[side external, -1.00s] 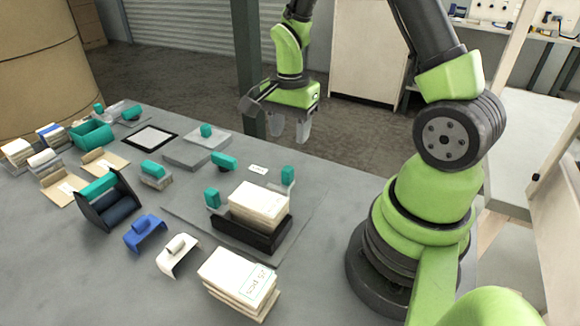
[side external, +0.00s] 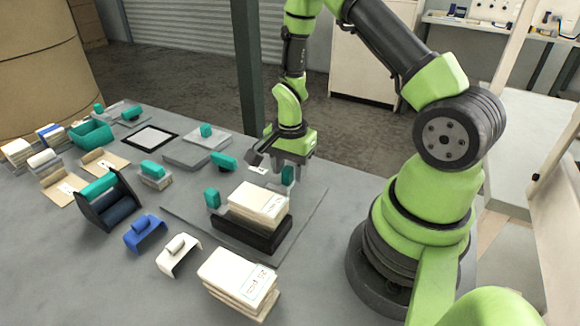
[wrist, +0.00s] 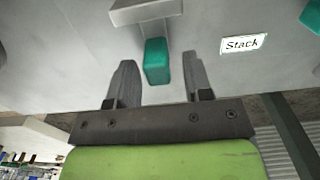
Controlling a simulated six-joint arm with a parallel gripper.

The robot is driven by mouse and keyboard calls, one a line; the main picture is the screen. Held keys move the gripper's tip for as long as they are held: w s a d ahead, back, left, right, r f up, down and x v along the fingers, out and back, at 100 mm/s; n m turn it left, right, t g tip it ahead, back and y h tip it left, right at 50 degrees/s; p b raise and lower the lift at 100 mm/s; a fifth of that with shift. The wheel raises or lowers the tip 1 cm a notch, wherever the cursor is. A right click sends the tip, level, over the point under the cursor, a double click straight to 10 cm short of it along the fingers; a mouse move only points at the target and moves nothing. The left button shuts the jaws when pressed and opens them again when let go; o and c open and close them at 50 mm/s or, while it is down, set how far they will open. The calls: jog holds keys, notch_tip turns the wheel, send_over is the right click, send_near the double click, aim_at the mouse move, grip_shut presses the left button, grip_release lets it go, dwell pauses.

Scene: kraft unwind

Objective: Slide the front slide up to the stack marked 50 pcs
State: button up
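A paper stack (side external: 258,203) with a printed label, too small to read, sits on a black base (side external: 245,236). A slide with a teal handle (side external: 288,175) stands behind this stack; in the wrist view its handle (wrist: 156,62) and grey plate (wrist: 146,11) show. Another slide with a teal handle (side external: 212,198) stands at the stack's left. My gripper (side external: 273,174) is low over the rear slide. In the wrist view my gripper (wrist: 157,72) is open, its fingers on either side of the teal handle with gaps showing. I cannot tell how deep they reach.
A second labelled paper stack (side external: 240,284) lies at the front edge. White (side external: 179,255) and blue (side external: 145,233) brackets lie left of it. A "Stack" card (wrist: 243,43) lies beside the slide. A teal-handled block (side external: 224,161) stands nearby. Bare table lies right of the base.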

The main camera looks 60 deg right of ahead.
aim_at(276, 190)
grip_shut()
jog(key=shift+a, duration=2.95)
jog(key=shift+o, duration=0.5)
grip_release()
jog(key=shift+r, duration=0.1)
notch_tip(276, 190, up, 10)
